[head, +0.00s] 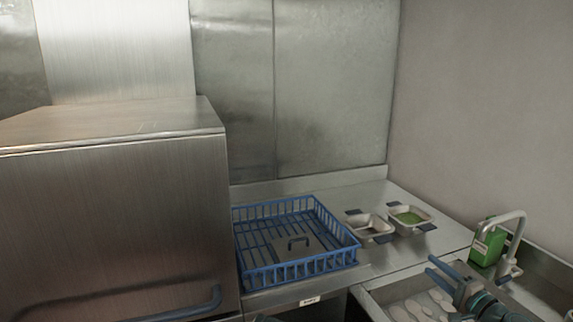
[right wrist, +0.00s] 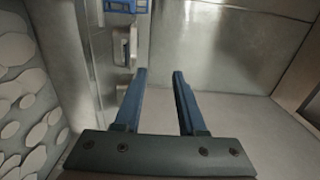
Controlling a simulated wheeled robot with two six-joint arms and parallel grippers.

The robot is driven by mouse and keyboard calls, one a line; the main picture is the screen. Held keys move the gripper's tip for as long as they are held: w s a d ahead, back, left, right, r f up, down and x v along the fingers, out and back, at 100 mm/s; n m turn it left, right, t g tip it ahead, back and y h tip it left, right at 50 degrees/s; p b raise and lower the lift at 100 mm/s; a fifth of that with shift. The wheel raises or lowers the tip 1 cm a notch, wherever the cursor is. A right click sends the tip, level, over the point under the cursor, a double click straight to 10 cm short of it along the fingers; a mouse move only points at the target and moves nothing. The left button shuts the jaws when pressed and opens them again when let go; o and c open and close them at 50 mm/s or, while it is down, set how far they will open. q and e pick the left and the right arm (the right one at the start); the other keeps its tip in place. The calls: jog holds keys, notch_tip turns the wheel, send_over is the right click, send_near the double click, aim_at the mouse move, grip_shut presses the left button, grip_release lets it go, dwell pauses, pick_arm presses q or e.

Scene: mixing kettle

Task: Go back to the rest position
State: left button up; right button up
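My right gripper (head: 431,264) is at the lower right of the head view, over the sink area, with its two blue fingers pointing left. In the right wrist view the fingers (right wrist: 160,74) stand apart with nothing between them, so it is open and empty. My left gripper does not show; only a small dark piece at the bottom edge may be part of my left arm.
A blue basket (head: 347,247) holding a metal lid stands on the counter (head: 360,188). Two small trays stand beside it, one with green contents (head: 428,214). A green container (head: 488,243) stands by the faucet (head: 520,222). A large steel machine (head: 115,220) fills the left.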

jog(key=a+f+n+g+y, duration=0.1)
jog(key=a+f+g, duration=0.1)
jog(key=a+f, duration=0.1)
jog(key=a+f+n+g+b, duration=0.1)
jog(key=a+f+n, duration=0.1)
jog(key=a, duration=0.4)
jog(key=a+f+n+g+y+b, duration=0.1)
jog(key=a+f+n+g, duration=0.1)
jog(key=a+f, duration=0.2)
jog(key=shift+w+a+f+g+y, duration=0.1)
jog(key=shift+w+a+g+y, duration=0.25)
jog(key=shift+a, duration=0.25)
jog(key=s+a+f+n+g+b, duration=0.1)
jog(key=s+a+f+n+g, duration=0.15)
jog(key=a+f, duration=0.3)
jog(key=s+a+f+n+g+b, duration=0.2)
jog(key=a+f+n+g, duration=0.15)
jog(key=a, duration=0.25)
jog(key=s+a+f+n+g+h+b, duration=0.6)
jog(key=s+f+h, duration=0.4)
jog(key=s+f, duration=0.4)
notch_tip(320, 180, up, 16)
jog(key=a+p, duration=0.1)
jog(key=p, duration=1.6)
jog(key=shift+n, duration=0.4)
jog(key=shift+a+t, duration=0.1)
jog(key=shift+t, duration=0.15)
jog(key=shift+o, duration=0.2)
jog(key=shift+w, duration=0.1)
